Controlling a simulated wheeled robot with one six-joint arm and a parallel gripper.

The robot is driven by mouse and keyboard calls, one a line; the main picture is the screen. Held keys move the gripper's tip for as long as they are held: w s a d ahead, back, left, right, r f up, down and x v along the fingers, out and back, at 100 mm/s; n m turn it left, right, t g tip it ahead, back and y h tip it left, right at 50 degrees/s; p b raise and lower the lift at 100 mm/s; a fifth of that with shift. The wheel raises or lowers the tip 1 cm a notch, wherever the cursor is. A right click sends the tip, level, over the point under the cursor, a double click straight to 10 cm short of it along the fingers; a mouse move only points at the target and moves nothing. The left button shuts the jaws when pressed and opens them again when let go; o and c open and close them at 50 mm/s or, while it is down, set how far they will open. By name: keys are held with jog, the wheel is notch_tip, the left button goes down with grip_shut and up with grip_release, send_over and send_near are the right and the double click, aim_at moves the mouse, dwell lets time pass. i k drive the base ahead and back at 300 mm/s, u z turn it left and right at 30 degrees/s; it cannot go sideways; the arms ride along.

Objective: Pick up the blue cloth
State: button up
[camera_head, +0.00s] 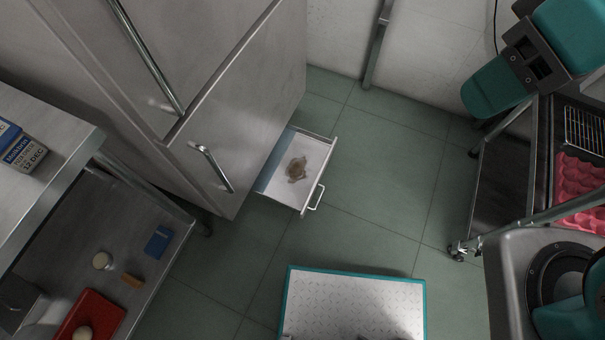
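A small, flat blue rectangle that looks like the folded blue cloth (158,241) lies on the lower shelf (165,205) of the steel table at the left. It sits near the shelf's right-hand edge, and nothing covers it. My gripper is not in view. Teal parts that look like my arm show at the far right, well away from the cloth.
An open drawer (264,178) juts from the steel cabinet (245,100). A trolley (505,180) stands right. Green floor (390,165) between is clear.

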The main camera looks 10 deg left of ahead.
aim_at(161, 238)
jog(key=u, duration=0.45)
jog(key=k, duration=0.75)
jog(key=u, duration=1.45)
